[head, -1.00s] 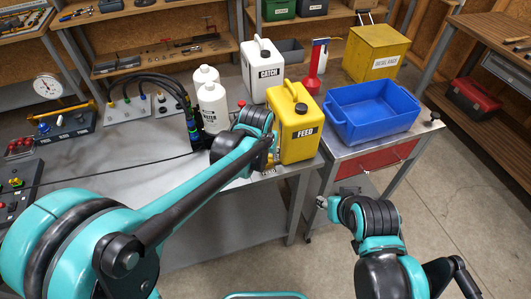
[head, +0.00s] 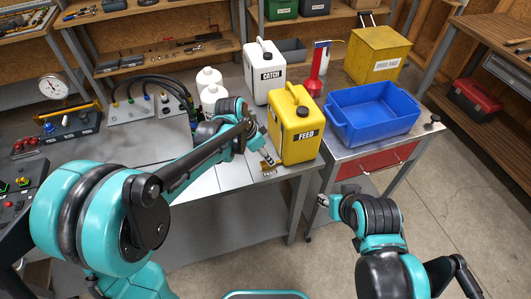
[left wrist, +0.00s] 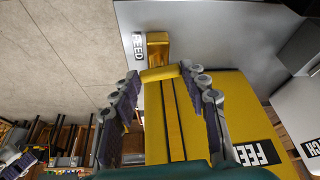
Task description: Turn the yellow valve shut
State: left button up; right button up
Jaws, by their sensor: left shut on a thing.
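The yellow valve (head: 267,169) is low at the bench's front edge, beside the yellow FEED jug (head: 290,120). A small FEED label sits just below it. My left gripper (head: 268,158) is at the valve, coming in from the left. In the left wrist view the yellow valve handle (left wrist: 160,75) lies between my left gripper's (left wrist: 168,85) two finger pads, and the gripper is shut on it. A yellow block shows beyond it, beside the FEED label (left wrist: 138,46). My right gripper (head: 322,201) hangs in front of the cart; its fingers are too small to read.

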pick_arm(q)
jog(key=shift+w+m+g, duration=0.1)
jog(key=shift+m+g, duration=0.4)
jog(key=shift+m, duration=0.6)
jog(key=o, duration=1.2)
jog(key=shift+c, duration=0.2)
jog(key=shift+r, duration=0.1)
jog(key=v, duration=1.2)
jog(key=shift+a, duration=0.2)
